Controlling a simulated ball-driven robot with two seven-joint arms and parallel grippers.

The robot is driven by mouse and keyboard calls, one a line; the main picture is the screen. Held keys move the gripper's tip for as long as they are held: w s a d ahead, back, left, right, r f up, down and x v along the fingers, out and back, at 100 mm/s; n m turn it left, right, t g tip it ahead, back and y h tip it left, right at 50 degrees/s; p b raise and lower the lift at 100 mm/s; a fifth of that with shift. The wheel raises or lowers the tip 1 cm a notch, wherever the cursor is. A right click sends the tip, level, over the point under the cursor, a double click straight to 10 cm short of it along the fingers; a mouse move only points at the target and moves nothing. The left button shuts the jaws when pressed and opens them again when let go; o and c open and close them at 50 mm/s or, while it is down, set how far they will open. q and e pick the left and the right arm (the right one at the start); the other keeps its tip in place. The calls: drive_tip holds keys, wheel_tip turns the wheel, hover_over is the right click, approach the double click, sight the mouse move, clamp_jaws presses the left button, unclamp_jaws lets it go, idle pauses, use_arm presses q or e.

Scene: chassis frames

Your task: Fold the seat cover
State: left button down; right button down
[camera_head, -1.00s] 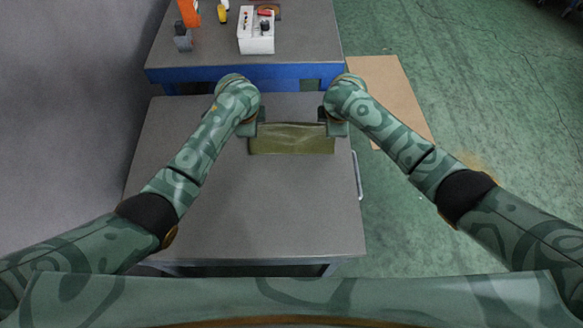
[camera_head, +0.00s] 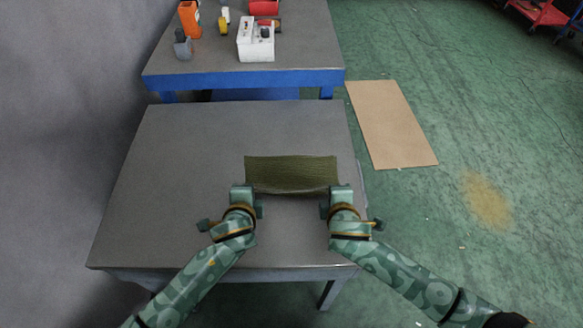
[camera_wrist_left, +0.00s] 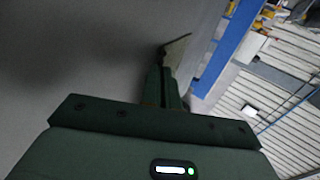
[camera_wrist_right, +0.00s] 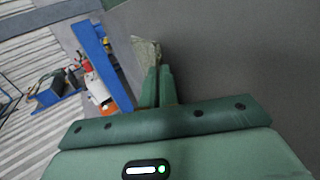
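The olive-green seat cover (camera_head: 291,172) lies as a short, wide strip on the grey table, right of its middle. Its near edge sags slightly between my grippers, with a dark shadow under it. My left gripper (camera_head: 246,190) is at its near left corner, and my right gripper (camera_head: 336,190) is at its near right corner. In the left wrist view the fingers look closed, with a piece of the cover (camera_wrist_left: 176,50) beyond their tips. The right wrist view shows the same, with cover cloth (camera_wrist_right: 146,50) at the fingertips. The exact grip points are partly hidden.
The grey table (camera_head: 180,150) is bare around the cover. Behind it stands a blue-edged bench (camera_head: 300,60) with a white box (camera_head: 255,40), an orange container (camera_head: 189,20) and other small items. A brown board (camera_head: 392,125) lies on the green floor to the right.

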use_arm(q)
drive_tip(key=c, duration=1.3)
unclamp_jaws()
use_arm(e)
drive_tip(key=c, duration=1.3)
unclamp_jaws()
use_arm(q)
drive_tip(key=s+r, duration=0.2)
drive_tip(key=r, duration=0.1)
drive_tip(key=s+r, duration=0.2)
drive_tip(key=r, duration=0.1)
drive_tip(key=s+r, duration=0.2)
drive_tip(key=r, duration=0.1)
use_arm(e)
drive_tip(key=s+r, duration=0.2)
drive_tip(key=r, duration=0.1)
drive_tip(key=s+r, duration=0.2)
drive_tip(key=r, duration=0.1)
drive_tip(key=s+r, duration=0.2)
drive_tip(key=r, duration=0.1)
